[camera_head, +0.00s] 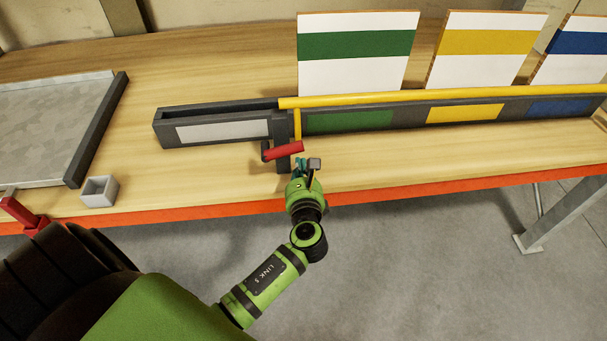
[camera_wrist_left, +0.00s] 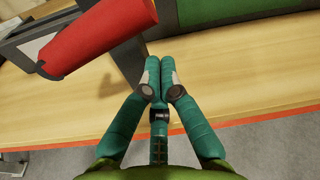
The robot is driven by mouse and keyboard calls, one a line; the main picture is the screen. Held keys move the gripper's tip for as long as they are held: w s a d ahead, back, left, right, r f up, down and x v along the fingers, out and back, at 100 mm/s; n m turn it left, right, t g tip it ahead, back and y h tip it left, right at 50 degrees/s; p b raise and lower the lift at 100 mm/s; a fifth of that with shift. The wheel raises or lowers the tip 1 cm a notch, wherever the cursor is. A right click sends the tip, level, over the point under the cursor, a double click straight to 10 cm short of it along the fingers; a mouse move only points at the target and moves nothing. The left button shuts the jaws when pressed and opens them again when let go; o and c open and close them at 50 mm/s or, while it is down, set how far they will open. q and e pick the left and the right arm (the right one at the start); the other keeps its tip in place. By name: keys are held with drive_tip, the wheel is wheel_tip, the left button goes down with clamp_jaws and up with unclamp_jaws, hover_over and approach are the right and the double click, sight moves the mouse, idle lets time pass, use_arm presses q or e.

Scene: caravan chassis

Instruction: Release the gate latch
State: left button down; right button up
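The latch's red cylindrical handle (camera_head: 283,151) lies nearly level, tilted slightly up to the right, on a dark grey bracket at the front of the long trough. In the left wrist view the red handle (camera_wrist_left: 97,36) fills the upper left. A yellow upright (camera_head: 297,124) stands just behind it, below a long yellow rail (camera_head: 440,95). My left gripper (camera_head: 307,163) is just in front and right of the handle, apart from it. In the left wrist view its teal fingers (camera_wrist_left: 162,65) are together with nothing visible between them. My right gripper is not in view.
The trough (camera_head: 222,131) has a white panel at left and green, yellow and blue panels at right. Striped boards (camera_head: 357,75) stand behind. A grey tray (camera_head: 45,130), small grey box (camera_head: 99,191) and red piece (camera_head: 20,212) are left. The orange bench edge (camera_head: 420,188) runs below.

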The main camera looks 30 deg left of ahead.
sight(284, 151)
use_arm(q)
drive_tip(key=shift+s+r+p, duration=0.2)
drive_tip(key=shift+s+r, duration=0.05)
drive_tip(key=shift+r, duration=0.3)
drive_tip(key=shift+s+r+p, duration=0.15)
drive_tip(key=shift+s+r, duration=0.1)
drive_tip(key=shift+r, duration=0.3)
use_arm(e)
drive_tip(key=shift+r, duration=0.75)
use_arm(q)
drive_tip(key=shift+a+r, duration=0.15)
drive_tip(key=shift+r+n, duration=0.2)
drive_tip(key=shift+n, duration=0.1)
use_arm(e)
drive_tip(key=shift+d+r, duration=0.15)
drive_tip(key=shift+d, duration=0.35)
use_arm(q)
drive_tip(key=shift+r+n, duration=0.15)
drive_tip(key=shift+n, duration=0.15)
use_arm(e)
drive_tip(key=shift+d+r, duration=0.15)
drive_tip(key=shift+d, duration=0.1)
